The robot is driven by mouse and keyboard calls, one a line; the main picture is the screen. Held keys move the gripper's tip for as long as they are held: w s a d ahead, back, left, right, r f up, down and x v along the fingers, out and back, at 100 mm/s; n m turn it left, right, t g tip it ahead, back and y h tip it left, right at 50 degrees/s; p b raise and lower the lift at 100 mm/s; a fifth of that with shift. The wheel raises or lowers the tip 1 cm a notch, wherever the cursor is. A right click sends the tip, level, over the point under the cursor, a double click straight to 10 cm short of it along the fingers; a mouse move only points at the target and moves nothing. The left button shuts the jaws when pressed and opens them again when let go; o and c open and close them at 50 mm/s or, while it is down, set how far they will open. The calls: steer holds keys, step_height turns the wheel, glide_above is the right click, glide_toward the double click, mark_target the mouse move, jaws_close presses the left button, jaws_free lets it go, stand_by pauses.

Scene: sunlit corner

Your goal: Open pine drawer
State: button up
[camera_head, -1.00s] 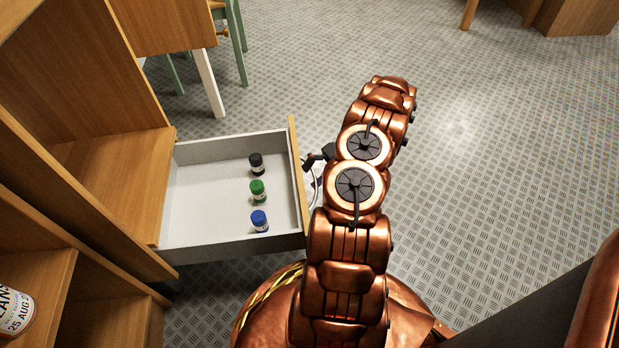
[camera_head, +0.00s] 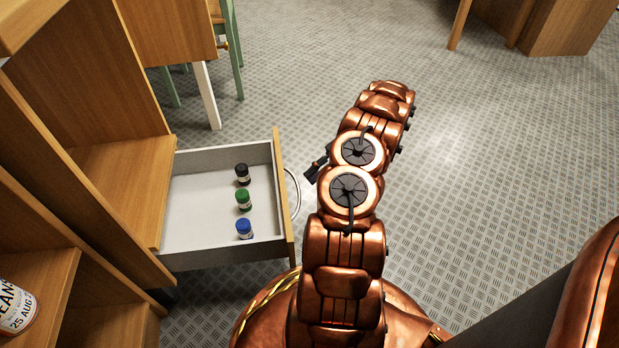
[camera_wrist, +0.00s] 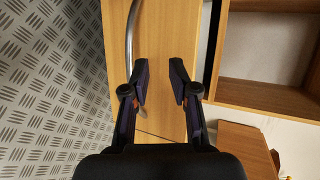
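The pine drawer (camera_head: 284,200) is pulled out of the wooden cabinet, showing its pale grey inside. A black-capped bottle (camera_head: 242,175), a green bottle (camera_head: 244,200) and a blue bottle (camera_head: 244,229) stand inside it. The curved metal handle (camera_head: 296,192) is on the outer side of its front; it also shows in the wrist view (camera_wrist: 130,40). My gripper (camera_head: 313,172) is just right of the handle. In the wrist view my gripper (camera_wrist: 160,80) is open with a gap between its fingers. The handle lies left of that gap, not between the fingertips.
The wooden cabinet (camera_head: 118,190) fills the left, with a labelled can (camera_head: 17,308) on a lower shelf. A green chair (camera_head: 232,50) and a white leg (camera_head: 207,95) stand behind the drawer.

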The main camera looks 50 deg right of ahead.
steer(key=shift+s+d+r+p, duration=0.1)
steer(key=shift+s+d+p, duration=0.15)
steer(key=shift+d+p, duration=0.5)
steer(key=shift+s+d+p, duration=0.3)
steer(key=shift+d+p, duration=0.4)
steer(key=shift+d, duration=0.05)
steer(key=shift+s+d+r+p, duration=0.1)
steer(key=shift+s+d+p, duration=0.15)
steer(key=shift+d+p, duration=0.5)
steer(key=shift+d+f+p, duration=0.1)
steer(key=shift+f+p, duration=0.05)
steer(key=shift+p, duration=0.2)
